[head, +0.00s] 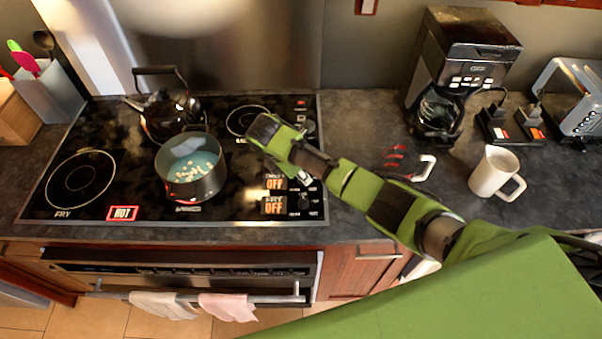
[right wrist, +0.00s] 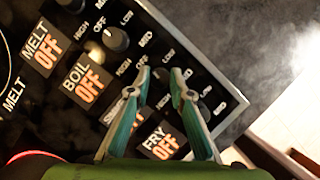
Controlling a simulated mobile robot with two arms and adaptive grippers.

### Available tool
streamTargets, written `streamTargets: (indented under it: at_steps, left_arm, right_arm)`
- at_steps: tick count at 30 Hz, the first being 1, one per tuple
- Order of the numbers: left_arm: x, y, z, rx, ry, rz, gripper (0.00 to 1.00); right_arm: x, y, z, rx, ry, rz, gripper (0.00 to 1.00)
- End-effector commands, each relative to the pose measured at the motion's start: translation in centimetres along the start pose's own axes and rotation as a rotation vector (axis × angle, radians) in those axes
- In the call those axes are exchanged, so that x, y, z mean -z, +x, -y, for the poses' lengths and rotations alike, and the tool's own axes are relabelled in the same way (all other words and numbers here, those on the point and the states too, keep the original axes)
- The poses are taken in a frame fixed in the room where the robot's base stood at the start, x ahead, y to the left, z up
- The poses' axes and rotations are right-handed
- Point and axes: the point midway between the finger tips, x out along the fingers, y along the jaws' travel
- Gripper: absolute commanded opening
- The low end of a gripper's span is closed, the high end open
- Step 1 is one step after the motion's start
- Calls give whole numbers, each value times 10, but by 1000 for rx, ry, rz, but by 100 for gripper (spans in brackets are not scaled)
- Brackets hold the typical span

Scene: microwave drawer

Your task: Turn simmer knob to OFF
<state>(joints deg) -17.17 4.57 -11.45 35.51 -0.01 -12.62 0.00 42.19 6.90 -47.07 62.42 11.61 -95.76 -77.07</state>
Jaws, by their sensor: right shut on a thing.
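The simmer knob (right wrist: 160,76) is a small dark knob in the row on the black stove panel. My right gripper (right wrist: 162,73) is closed around it, with one finger on each side. My left gripper is not in view.
A pot with pale pieces in blue liquid (head: 190,167) sits left of my arm, with a kettle (head: 165,112) behind it. A HOT sign (head: 122,213) glows at front left. A white mug (head: 494,172) and coffee maker (head: 462,60) stand on the right counter.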

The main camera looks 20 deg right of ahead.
Motion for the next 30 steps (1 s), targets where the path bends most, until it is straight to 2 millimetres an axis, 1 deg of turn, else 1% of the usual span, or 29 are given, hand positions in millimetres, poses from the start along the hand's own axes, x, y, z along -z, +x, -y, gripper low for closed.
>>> streamTargets:
  at_steps: [9,25,26,27,30]
  left_arm:
    - [0,0,0,0,0,0,37]
    - [0,0,0,0,0,0,37]
    - [0,0,0,0,0,0,37]
    - [0,0,0,0,0,0,37]
    - [0,0,0,0,0,0,37]
  right_arm:
    - [-1,-2,-1,-51,-107,1,0]
    - [-1,-2,-1,-58,-128,1,0]
    - [-1,-2,-1,-58,-128,1,25]
    - [-1,-2,-1,-58,-128,1,36]
    - [-1,-1,-1,-57,-127,1,37]
